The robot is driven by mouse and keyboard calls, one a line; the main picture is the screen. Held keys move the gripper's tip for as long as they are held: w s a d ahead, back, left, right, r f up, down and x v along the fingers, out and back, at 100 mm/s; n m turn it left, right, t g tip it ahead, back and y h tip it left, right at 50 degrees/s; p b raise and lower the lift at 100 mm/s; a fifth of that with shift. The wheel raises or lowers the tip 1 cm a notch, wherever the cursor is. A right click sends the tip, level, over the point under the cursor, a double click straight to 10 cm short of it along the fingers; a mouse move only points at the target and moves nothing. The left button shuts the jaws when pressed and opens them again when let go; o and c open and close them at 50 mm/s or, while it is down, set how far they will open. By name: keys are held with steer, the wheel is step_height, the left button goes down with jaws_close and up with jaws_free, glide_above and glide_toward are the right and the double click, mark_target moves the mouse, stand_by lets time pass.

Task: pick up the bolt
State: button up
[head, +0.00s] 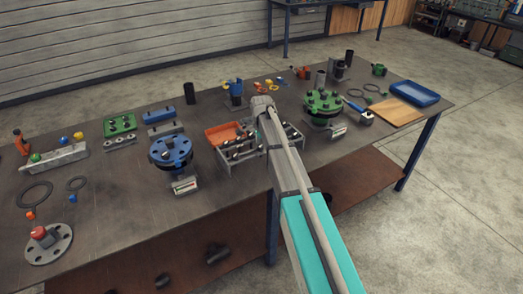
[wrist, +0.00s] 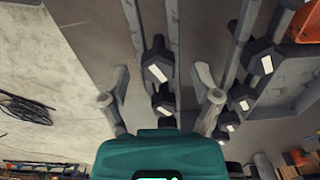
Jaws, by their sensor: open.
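Several dark hex-headed bolts lie in a grey rack (head: 226,158) at the middle of the table in the head view, partly hidden by my arm. In the wrist view, one bolt (wrist: 158,66) with a pale mark on its head shows between my fingers, with more dark heads below it in the same row. Another row of bolts (wrist: 263,58) is to the right. My gripper (wrist: 162,86) is open, its two grey fingers apart on either side of the nearer row. I see no contact with a bolt, and the fingers are hidden in the head view.
A blue flange (head: 170,150) stands left of the rack and a green flange (head: 323,104) right of it. An orange tray (head: 222,133) sits behind the rack. A blue tray (head: 415,93) and a wooden board (head: 396,111) lie at the right end.

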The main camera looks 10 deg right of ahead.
jaws_close()
stand_by(0.3)
steer(key=shift+r, duration=0.15)
step_height(320, 180, up, 10)
steer(key=p, duration=1)
stand_by(0.8)
steer(key=shift+f+b, duration=0.35)
steer(key=shift+f, duration=0.15)
